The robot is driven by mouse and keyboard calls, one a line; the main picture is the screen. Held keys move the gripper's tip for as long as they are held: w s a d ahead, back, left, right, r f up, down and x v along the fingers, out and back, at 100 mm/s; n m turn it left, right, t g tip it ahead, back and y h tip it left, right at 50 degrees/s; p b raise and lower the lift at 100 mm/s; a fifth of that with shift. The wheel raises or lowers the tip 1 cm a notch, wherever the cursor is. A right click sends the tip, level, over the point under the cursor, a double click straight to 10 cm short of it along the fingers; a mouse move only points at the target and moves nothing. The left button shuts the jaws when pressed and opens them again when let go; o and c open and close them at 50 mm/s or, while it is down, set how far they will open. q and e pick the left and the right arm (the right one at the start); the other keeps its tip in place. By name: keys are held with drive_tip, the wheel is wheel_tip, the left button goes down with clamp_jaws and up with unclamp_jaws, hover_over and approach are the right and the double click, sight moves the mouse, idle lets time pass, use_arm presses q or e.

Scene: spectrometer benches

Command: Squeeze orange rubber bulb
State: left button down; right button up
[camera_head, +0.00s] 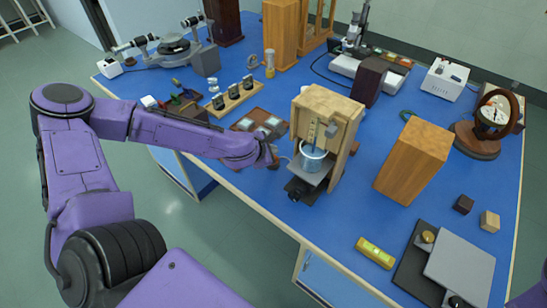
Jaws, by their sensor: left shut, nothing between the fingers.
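My left arm comes in from the left, and its gripper (271,158) is shut at the left side of a wooden box-like apparatus (327,108). The apparatus has an open front with a metal cylinder (313,157) and a thin upright scale or tube (312,131) inside. I cannot clearly make out an orange rubber bulb; the gripper and wrist cover the spot beside the apparatus. I cannot tell whether the gripper touches anything there. My right gripper is not in view.
The blue bench (300,215) is clear in front of the apparatus. A tall wooden block (413,160) stands to its right. A yellow level (375,253) and a grey plate (460,268) lie near the front right. A wooden rack (233,99) stands behind my left forearm.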

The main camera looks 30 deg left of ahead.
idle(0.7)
use_arm(q)
drive_tip(key=shift+f+b, duration=0.35)
drive_tip(key=shift+f, duration=0.1)
drive_tip(key=shift+f+b, duration=0.55)
drive_tip(key=shift+f, duration=0.1)
idle(0.5)
drive_tip(key=shift+r, duration=0.15)
drive_tip(key=shift+r+p, duration=0.9)
drive_tip(key=shift+p, duration=0.1)
drive_tip(key=shift+r, duration=0.1)
wheel_tip(320, 180, up, 5)
drive_tip(key=p, duration=0.5)
